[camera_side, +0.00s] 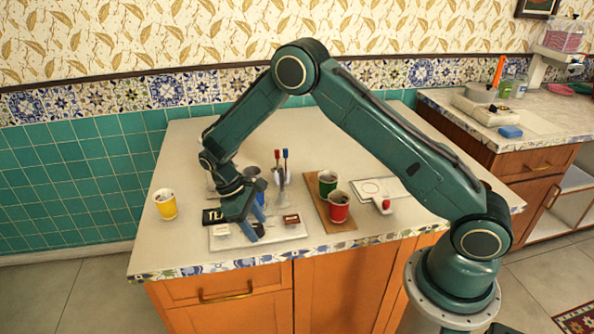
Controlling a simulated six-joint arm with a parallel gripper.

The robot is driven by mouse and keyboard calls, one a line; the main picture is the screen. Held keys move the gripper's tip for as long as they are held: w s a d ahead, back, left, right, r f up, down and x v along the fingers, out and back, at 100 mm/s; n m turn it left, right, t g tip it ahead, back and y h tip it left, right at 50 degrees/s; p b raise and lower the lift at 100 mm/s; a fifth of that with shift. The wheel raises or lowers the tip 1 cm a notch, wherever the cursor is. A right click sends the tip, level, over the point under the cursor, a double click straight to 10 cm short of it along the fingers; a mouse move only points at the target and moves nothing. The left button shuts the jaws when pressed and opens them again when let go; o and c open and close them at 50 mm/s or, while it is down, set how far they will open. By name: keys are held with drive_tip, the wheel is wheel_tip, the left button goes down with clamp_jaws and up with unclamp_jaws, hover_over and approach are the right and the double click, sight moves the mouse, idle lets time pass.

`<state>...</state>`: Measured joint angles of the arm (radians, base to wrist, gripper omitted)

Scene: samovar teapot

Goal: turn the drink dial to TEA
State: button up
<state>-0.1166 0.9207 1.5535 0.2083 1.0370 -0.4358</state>
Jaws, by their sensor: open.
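A white panel (285,233) lies flat near the front of the counter, with small label plates on it. A pale plate (221,229) is on its left, and a dark red-brown plate (291,219) is on its right. A black sign (212,216) with white letters, partly hidden by my arm, stands behind the panel's left end. My gripper (256,222) points down over the middle of the panel, open. A small dark round part (258,230), perhaps the dial, shows at the fingertips. Its pointer is too small to read, and I cannot tell whether the fingers touch it.
A yellow cup (165,204) stands at the left. Red and blue-handled tools (281,165) stand upright behind my gripper. A brown board (322,205) to the right holds a green cup (327,183) and a red cup (339,207). A white card (385,190) lies beyond.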

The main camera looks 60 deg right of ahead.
drive_tip(key=c, duration=1)
drive_tip(key=shift+o, duration=0.2)
drive_tip(key=shift+m+y, duration=0.3)
drive_tip(key=shift+m, duration=0.3)
drive_tip(key=m, duration=0.2)
drive_tip(key=m+y, duration=0.1)
drive_tip(key=m, duration=0.1)
drive_tip(key=shift+d+y, duration=0.15)
drive_tip(key=shift+y, duration=0.15)
drive_tip(key=shift+d+m+y, duration=0.1)
drive_tip(key=shift+m+y, duration=0.7)
drive_tip(key=shift+m, duration=1.5)
drive_tip(key=o, duration=1)
drive_tip(key=shift+c, duration=0.2)
drive_tip(key=shift+r, duration=0.1)
